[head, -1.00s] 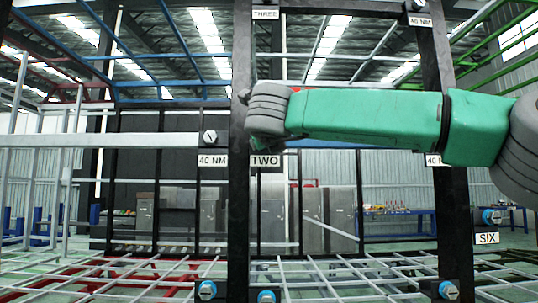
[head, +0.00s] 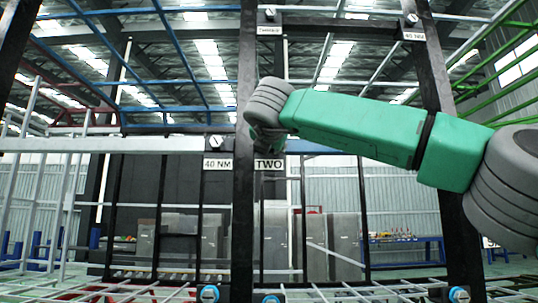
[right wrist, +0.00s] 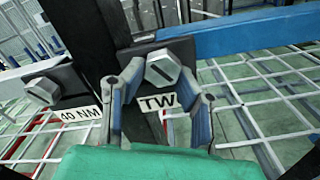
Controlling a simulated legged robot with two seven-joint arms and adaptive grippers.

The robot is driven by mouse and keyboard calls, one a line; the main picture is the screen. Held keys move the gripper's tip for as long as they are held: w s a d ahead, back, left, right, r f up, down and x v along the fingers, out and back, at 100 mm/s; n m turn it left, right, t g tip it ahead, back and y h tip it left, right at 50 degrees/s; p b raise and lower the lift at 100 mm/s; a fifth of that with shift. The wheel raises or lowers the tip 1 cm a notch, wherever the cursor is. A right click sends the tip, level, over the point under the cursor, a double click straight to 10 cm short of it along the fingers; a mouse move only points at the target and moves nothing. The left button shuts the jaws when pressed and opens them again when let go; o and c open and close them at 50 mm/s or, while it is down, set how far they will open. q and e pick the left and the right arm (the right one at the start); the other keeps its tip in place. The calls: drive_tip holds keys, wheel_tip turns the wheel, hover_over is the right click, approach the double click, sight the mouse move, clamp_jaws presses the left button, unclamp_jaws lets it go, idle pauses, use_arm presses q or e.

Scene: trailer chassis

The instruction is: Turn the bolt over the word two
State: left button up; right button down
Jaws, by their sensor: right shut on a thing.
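The word TWO label (head: 269,164) is on a black upright post in the head view; in the right wrist view the TWO label (right wrist: 158,102) is partly covered by a finger. The bolt over the word two (right wrist: 162,68) is a grey hex head with a dark slot, just above that label. My right gripper (right wrist: 161,82) has its two blue-grey fingers on either side of the bolt head, shut on it. In the head view my green right arm comes in from the right and hides the bolt and the fingers. My left gripper is out of view.
Another slotted bolt (right wrist: 42,90) sits left of it, above a 40 NM label (right wrist: 79,119); this 40 NM label also shows in the head view (head: 217,164). A blue beam (right wrist: 240,35) runs off right.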

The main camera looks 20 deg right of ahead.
drive_tip(key=shift+a+m, duration=0.1)
drive_tip(key=shift+m, duration=0.4)
drive_tip(key=c, duration=1.2)
unclamp_jaws()
drive_tip(key=shift+s, duration=0.15)
drive_tip(key=shift+s+r, duration=0.1)
drive_tip(key=shift+r, duration=0.05)
drive_tip(key=v, duration=1.2)
